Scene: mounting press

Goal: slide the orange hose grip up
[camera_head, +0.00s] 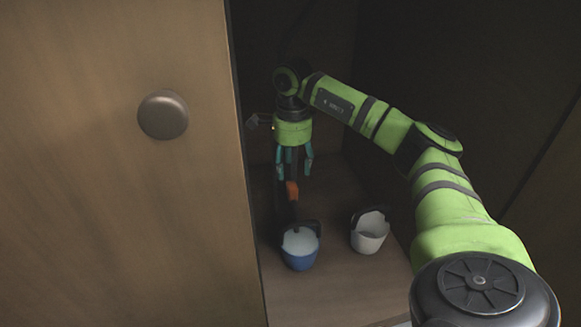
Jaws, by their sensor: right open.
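The orange hose grip (292,190) is a small orange piece on a dark upright shape inside the dim cabinet. My right gripper (294,174) points down just above it, with its teal fingers spread apart. The grip shows just below the fingertips, and I cannot tell whether they touch it. The lower part of the dark shape blends into the shadow behind the blue container. My left gripper is out of view.
A blue container (300,259) with a pale inside and a white container (369,240) stand on the cabinet floor (340,290). Both have dark handles. A wooden door panel (90,200) with a round knob (163,114) fills the left side.

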